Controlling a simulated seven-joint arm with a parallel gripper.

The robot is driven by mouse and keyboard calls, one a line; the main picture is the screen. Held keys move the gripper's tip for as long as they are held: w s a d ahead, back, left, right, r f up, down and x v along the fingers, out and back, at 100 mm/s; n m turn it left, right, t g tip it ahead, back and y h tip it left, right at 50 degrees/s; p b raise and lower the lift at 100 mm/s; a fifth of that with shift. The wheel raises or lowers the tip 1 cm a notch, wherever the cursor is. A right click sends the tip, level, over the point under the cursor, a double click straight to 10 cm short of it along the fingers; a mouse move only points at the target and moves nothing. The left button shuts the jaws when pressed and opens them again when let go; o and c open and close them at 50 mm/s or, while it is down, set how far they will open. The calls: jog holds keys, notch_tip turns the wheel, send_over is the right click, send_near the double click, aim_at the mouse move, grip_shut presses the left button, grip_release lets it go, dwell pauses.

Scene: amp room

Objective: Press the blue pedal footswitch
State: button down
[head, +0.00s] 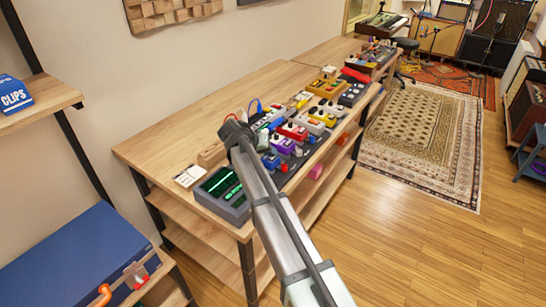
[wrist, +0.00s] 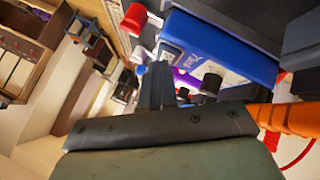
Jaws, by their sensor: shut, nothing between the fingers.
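The blue pedal (wrist: 225,48) fills the upper middle of the wrist view, with white script lettering on its face and dark knobs by its near edge. I cannot make out its footswitch clearly. My gripper (wrist: 160,82) is shut and empty, with its narrow dark fingers pointing up toward the pedal's left end. I cannot tell if they touch it. In the head view a small blue pedal (head: 270,161) shows just right of my arm, perhaps the same one. My fingertips are hidden there behind the dark wrist.
Several colourful pedals crowd the board, including a purple one (head: 282,145) and a red one (head: 292,131). A grey device with green displays (head: 223,186) stands at the wooden table's (head: 200,110) near corner. An orange cable or plug (wrist: 288,118) is close on the right in the wrist view.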

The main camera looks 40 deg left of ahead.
aim_at(270, 158)
jog(key=shift+r, duration=0.1)
dwell(0.3)
jog(key=shift+r, duration=0.75)
jog(key=shift+r, duration=0.1)
jog(key=shift+r, duration=2.45)
